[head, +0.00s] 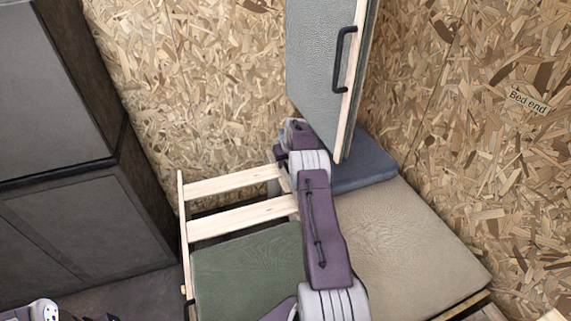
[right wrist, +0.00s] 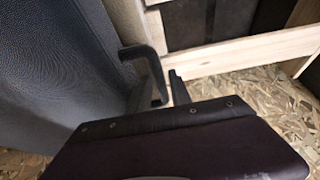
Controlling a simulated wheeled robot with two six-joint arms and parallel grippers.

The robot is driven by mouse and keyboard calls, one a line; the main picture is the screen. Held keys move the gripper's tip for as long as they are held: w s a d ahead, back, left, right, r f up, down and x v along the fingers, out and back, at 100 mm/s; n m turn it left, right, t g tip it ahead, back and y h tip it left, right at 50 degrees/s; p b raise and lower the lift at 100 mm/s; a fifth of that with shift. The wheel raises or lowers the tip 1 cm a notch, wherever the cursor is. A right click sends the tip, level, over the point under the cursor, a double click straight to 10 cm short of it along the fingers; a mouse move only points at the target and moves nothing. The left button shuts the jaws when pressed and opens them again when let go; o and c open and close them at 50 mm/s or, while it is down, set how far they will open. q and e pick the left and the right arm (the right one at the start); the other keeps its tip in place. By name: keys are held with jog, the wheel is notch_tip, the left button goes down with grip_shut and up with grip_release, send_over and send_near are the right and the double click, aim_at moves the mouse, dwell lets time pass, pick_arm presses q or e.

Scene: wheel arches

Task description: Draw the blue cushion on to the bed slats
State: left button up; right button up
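The blue cushion (head: 362,165) lies at the back right, partly hidden by a hanging grey panel and my right arm. Its blue-grey face appears to fill the left of the right wrist view (right wrist: 60,80), with a black loop handle (right wrist: 154,72) on it. My right gripper (head: 281,155) is at the far end of the arm, beside the cushion's left side. In the right wrist view its fingers (right wrist: 157,94) are apart, with the handle's end between them; contact is unclear. The pale wooden slats (head: 240,215) are left of the arm. My left gripper (head: 103,317) barely shows at the bottom edge.
A green cushion (head: 245,270) and a beige cushion (head: 405,245) lie nearer. The grey panel (head: 318,60) with a black handle (head: 343,60) hangs above the blue cushion, close to my arm. Dark cabinets (head: 80,230) stand left. A chipboard wall (head: 200,80) is behind.

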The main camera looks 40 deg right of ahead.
grip_shut()
dwell(1.4)
